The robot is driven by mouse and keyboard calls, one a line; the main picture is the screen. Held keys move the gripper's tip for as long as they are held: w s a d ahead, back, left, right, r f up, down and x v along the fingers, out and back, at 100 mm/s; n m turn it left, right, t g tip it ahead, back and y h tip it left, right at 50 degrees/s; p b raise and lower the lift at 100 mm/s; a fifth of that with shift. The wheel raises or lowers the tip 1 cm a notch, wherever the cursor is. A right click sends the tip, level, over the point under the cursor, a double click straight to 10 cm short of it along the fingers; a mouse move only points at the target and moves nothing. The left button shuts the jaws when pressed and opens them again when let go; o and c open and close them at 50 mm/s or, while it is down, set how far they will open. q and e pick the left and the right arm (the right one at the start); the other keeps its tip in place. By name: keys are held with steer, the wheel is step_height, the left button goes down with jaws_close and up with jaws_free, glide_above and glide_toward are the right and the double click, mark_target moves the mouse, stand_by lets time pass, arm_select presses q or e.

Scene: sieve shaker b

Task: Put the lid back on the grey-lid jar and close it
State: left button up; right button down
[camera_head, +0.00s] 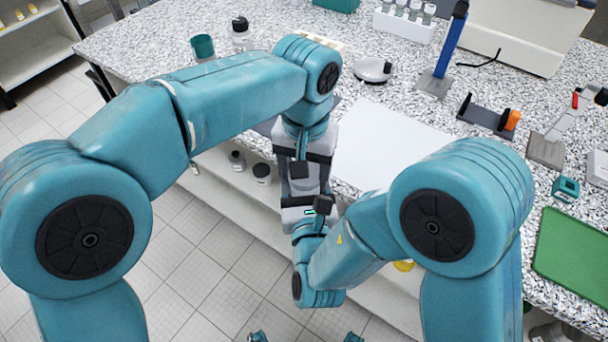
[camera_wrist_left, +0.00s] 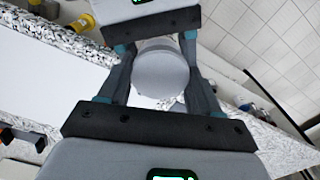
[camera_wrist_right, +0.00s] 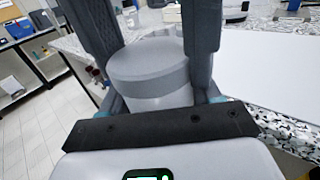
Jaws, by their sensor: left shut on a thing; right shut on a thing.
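The jar (camera_wrist_right: 158,97) with its flat grey lid (camera_wrist_right: 150,62) shows between the fingers in the right wrist view. The lid sits on top of the pale body, with no clear gap visible. In the left wrist view a round, pale grey face of the jar (camera_wrist_left: 160,76) shows between the fingers. My left gripper (camera_head: 300,168) and my right gripper (camera_head: 308,208) face each other closely in the head view, hiding the jar. My left gripper is shut on the lid; my right gripper is shut on the jar body. How far the lid is turned cannot be told.
A white sheet (camera_head: 390,148) lies on the speckled bench beside my grippers. A round device (camera_head: 373,70), a blue post (camera_head: 447,48) and a tube rack (camera_head: 404,24) stand behind. A green tray (camera_head: 575,255) lies at right. Dark-lidded jars (camera_head: 262,172) stand on the shelf below.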

arm_select(q)
steer(key=m, duration=0.3)
steer(key=o, duration=1.2)
steer(key=shift+s+d, duration=0.1)
steer(key=shift+r, duration=2.25)
steer(key=shift+c, duration=0.5)
